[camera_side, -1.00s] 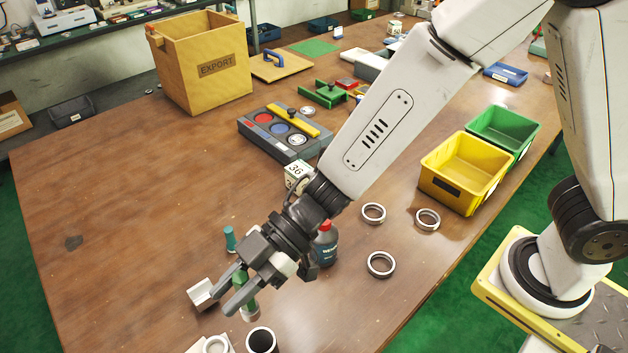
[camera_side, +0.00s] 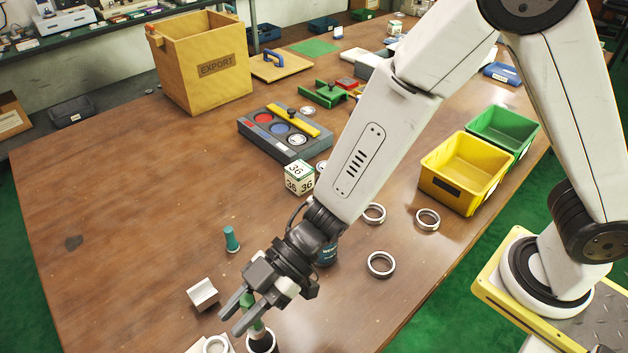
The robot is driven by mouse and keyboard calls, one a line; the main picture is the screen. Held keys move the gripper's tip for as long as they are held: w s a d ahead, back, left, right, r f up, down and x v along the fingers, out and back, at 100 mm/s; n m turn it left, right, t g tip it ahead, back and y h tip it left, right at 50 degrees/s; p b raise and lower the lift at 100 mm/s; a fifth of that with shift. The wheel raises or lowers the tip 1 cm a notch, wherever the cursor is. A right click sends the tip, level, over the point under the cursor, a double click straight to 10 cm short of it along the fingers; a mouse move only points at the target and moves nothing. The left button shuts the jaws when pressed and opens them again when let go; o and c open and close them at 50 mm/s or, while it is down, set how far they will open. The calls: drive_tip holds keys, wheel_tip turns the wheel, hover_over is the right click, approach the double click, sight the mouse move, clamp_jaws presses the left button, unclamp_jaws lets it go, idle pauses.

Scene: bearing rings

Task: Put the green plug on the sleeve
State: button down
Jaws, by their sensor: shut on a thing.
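My gripper (camera_side: 240,312) is at the lower left, pointing down toward the front of the table, shut on the green plug (camera_side: 257,326). Its fingers hide much of the plug. The sleeve (camera_side: 262,348) is a dark upright tube with a pale rim, at the bottom edge of the view and partly cut off. The plug's lower end lines up with the sleeve's mouth. I cannot tell whether it is just above the mouth or inside it.
A teal peg (camera_side: 231,240) and a grey V-shaped block (camera_side: 203,295) stand left of my gripper. A numbered cube (camera_side: 299,178), a bottle (camera_side: 327,254) and loose rings (camera_side: 381,265) are behind and right.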

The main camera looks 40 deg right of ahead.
sight(248, 330)
drive_tip(key=shift+f, duration=1.75)
drive_tip(key=shift+f, duration=0.15)
drive_tip(key=c, duration=0.5)
unclamp_jaws()
drive_tip(key=shift+d+r, duration=0.2)
drive_tip(key=shift+r, duration=0.05)
drive_tip(key=v, duration=1.1)
drive_tip(key=shift+d, duration=0.35)
